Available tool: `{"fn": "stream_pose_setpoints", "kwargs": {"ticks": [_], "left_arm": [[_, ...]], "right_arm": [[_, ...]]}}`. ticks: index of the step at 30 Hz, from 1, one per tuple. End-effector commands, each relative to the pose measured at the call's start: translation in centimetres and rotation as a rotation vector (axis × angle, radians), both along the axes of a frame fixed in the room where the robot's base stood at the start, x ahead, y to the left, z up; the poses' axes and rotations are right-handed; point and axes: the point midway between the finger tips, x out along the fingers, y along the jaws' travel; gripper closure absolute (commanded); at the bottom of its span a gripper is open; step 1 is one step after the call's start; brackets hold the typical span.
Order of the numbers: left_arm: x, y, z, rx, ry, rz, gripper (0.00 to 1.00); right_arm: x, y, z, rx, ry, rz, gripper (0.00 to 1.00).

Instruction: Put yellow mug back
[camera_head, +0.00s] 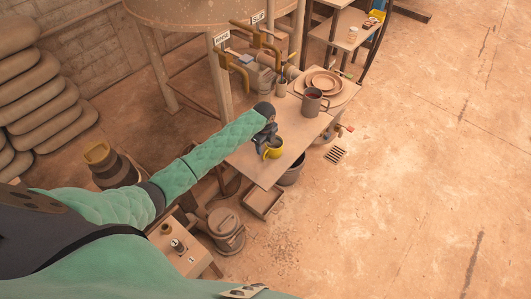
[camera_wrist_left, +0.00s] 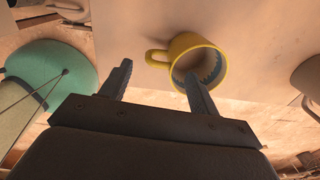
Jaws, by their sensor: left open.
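The yellow mug (camera_head: 273,149) is on the near end of the wooden table (camera_head: 262,173), right at my left gripper (camera_head: 268,141). The right finger overlaps the mug's near side in the picture, and the handle lies between the fingers in the picture. I cannot tell whether they touch. My right gripper is not in view.
A grey-brown mug (camera_head: 312,102) and stacked plates (camera_head: 325,82) stand farther back on the table. A bucket (camera_head: 291,170) and an open box (camera_head: 262,201) are below its edge. A tank on legs (camera_head: 190,12) stands behind. The floor to the right is mostly clear.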

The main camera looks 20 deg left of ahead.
Motion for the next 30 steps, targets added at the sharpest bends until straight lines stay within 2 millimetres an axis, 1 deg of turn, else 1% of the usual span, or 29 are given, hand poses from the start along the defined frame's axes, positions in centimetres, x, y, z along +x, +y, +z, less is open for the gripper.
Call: {"fn": "stream_pose_setpoints", "kwargs": {"ticks": [3, 7, 12, 14, 16, 17, 19, 23, 24, 27, 30], "left_arm": [[0.0, 0.0, 1.7, -0.001, -0.002, -0.001, 0.39], [-0.1, 0.0, 3.0, 0.0, 0.0, -0.001, 0.39], [-0.2, 0.0, 3.7, -0.001, 0.001, 0.0, 0.39], [-0.3, -0.1, 3.7, -0.002, 0.001, 0.002, 0.39], [-0.6, -0.6, 3.5, -0.01, -0.009, 0.015, 0.39], [-0.9, -1.0, 3.3, -0.017, -0.017, 0.027, 0.39], [-1.8, -2.5, 2.8, -0.042, -0.042, 0.07, 0.39], [-4.4, -6.1, 2.1, -0.123, -0.118, 0.208, 0.39], [-5.3, -7.2, 2.1, -0.152, -0.143, 0.26, 0.39], [-7.3, -9.5, 2.3, -0.23, -0.198, 0.387, 0.39], [-9.0, -11.1, 2.6, -0.299, -0.239, 0.505, 0.39]], "right_arm": [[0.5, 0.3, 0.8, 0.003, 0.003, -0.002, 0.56], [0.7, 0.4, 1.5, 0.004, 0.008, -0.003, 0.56], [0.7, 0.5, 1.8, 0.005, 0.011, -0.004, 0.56], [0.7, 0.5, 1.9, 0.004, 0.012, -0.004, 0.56], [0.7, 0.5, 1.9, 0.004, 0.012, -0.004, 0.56], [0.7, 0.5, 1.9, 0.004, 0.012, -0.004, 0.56], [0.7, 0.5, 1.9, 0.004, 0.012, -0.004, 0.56], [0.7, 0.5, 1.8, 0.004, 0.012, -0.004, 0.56], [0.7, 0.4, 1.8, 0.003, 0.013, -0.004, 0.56], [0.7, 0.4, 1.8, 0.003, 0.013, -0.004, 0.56], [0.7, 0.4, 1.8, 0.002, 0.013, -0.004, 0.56]]}}
